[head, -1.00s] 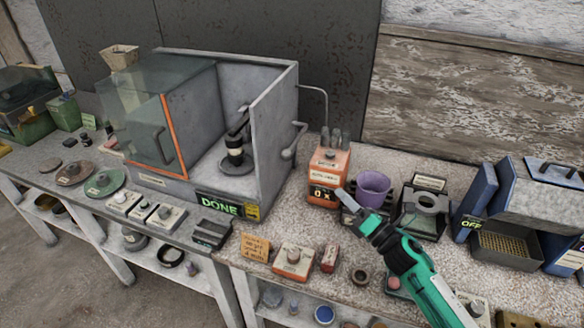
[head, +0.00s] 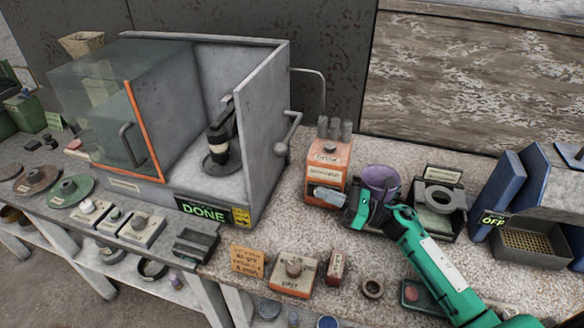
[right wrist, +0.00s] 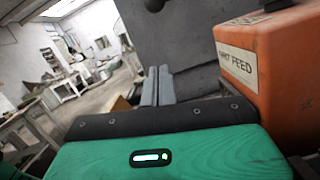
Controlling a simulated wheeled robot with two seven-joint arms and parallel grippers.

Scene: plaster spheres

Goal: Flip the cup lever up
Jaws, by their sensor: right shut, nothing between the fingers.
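My right gripper (head: 320,193) is in front of the orange box (head: 334,158), with its grey fingers across the box's lower front. It is shut and empty; its two fingers (right wrist: 157,86) lie close together in the right wrist view, beside the orange box (right wrist: 275,60). A purple cup (head: 381,178) stands just behind the gripper, partly hidden by it. A grey lever-like handle (head: 289,130) sticks out from the right wall of the grey cabinet. I cannot tell for sure which part is the cup lever; the gripper hides the area below the cup. My left gripper is not in view.
The grey cabinet (head: 265,140) with a glass door and a DONE sign stands left. A grey ring stand (head: 440,198) is right of the cup. A button box (head: 293,275) and small red block (head: 336,266) sit in front. Blue panels (head: 496,195) stand farther right.

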